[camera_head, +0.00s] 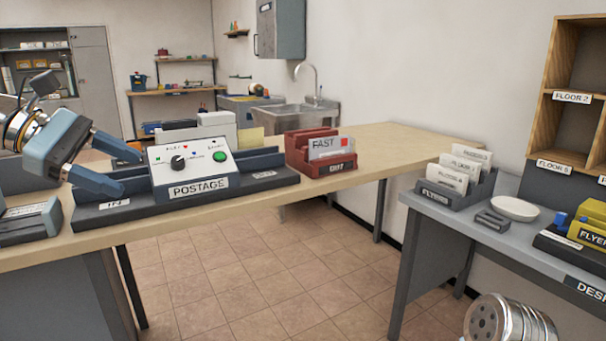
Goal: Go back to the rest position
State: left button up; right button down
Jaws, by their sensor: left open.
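My left gripper (131,171) comes in from the left, above the left part of the wooden table. Its two blue-grey fingers are apart, with nothing between them. The fingertips are close to the left side of the postage machine (188,166), which has a dial and a green button. The machine sits on a dark base with an "IN" label at the left. Whether a fingertip touches it, I cannot tell. At the bottom right a round metal part (508,322), probably of my right arm, shows; no right gripper fingers are in view.
A red rack (297,152) with a "FAST" card stands right of the machine on the wooden table (400,143). Wooden shelves (549,60) stand behind. Open floor lies between.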

pick_arm(q)
jog(key=w+d+f+y, duration=0.15)
jog(key=w+f, duration=0.35)
jog(key=f, duration=0.6)
jog(key=w+d+f, duration=0.3)
jog(key=w+f, duration=0.2)
jog(key=f, duration=0.7)
jog(key=w+d+f+y, duration=0.15)
jog(key=w+f, duration=0.25)
jog(key=f, duration=0.7)
jog(key=s+d+f+m+g+y, duration=0.1)
jog(key=s+d+f+m, duration=0.15)
jog(key=f, duration=0.75)
jog(key=s+d+f+m+g+y, duration=0.1)
jog(key=s+d+f+m, duration=0.15)
jog(key=f, duration=0.75)
jog(key=s+d+f+m, duration=0.2)
jog(key=s+f, duration=0.3)
jog(key=s, duration=0.3)
jog(key=s+d+f+m+y, duration=0.1)
jog(key=s+d+f+m, duration=0.2)
jog(key=s, duration=0.6)
jog(key=s+d+f+m+g, duration=0.1)
jog(key=s+d+f+m, duration=0.1)
jog(key=s+f, duration=0.6)
jog(key=shift+s+d+m+y, duration=0.2)
jog(key=shift+s+m+y, duration=0.1)
jog(key=shift+m, duration=0.5)
